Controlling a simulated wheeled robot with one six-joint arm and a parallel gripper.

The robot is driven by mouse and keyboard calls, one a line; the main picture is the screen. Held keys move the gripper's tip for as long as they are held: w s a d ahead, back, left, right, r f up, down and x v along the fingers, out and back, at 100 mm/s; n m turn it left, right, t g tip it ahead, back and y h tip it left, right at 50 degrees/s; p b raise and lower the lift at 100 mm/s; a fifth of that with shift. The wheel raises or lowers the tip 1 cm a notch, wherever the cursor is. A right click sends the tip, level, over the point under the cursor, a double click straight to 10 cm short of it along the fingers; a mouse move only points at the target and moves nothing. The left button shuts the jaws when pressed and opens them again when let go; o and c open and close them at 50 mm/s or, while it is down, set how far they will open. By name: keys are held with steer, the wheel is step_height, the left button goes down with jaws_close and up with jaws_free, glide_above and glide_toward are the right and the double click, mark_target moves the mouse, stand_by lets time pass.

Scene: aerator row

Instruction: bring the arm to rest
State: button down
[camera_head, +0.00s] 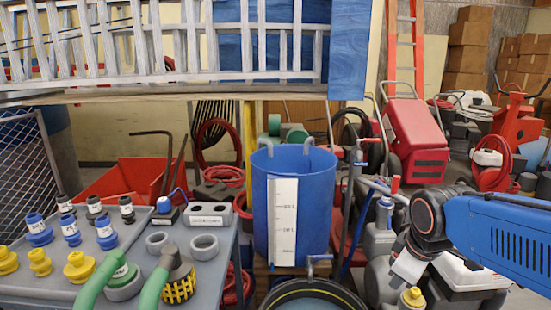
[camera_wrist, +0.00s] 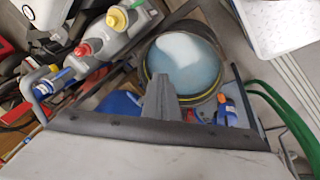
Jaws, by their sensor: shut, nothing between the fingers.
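My arm comes in from the right in the head view, with a blue link and a dark wrist joint. My gripper shows in the wrist view (camera_wrist: 160,82) as grey fingers closed together, with nothing between them. The fingers appear in front of a round black-rimmed tub (camera_wrist: 187,60) with pale blue water; I cannot tell the gap. In the head view the tub's rim (camera_head: 312,283) shows at the bottom edge. The fingertips are not clear in the head view. A grey pipe with a yellow fitting (camera_head: 412,297) is close below my wrist.
A blue tank (camera_head: 318,205) with a white level scale stands at centre. A grey table (camera_head: 140,232) at left holds blue, black and yellow fittings and a green-handled tool (camera_head: 110,285). Red and grey machines (camera_head: 414,137) crowd the right behind my arm. A red ladder (camera_head: 405,45) stands behind.

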steer(key=s+m, duration=0.8)
steer(key=s, duration=0.2)
steer(key=shift+s+d+f+m+t, duration=0.15)
steer(key=shift+d+f+m+t, duration=0.1)
steer(key=shift+d+m+t, duration=0.15)
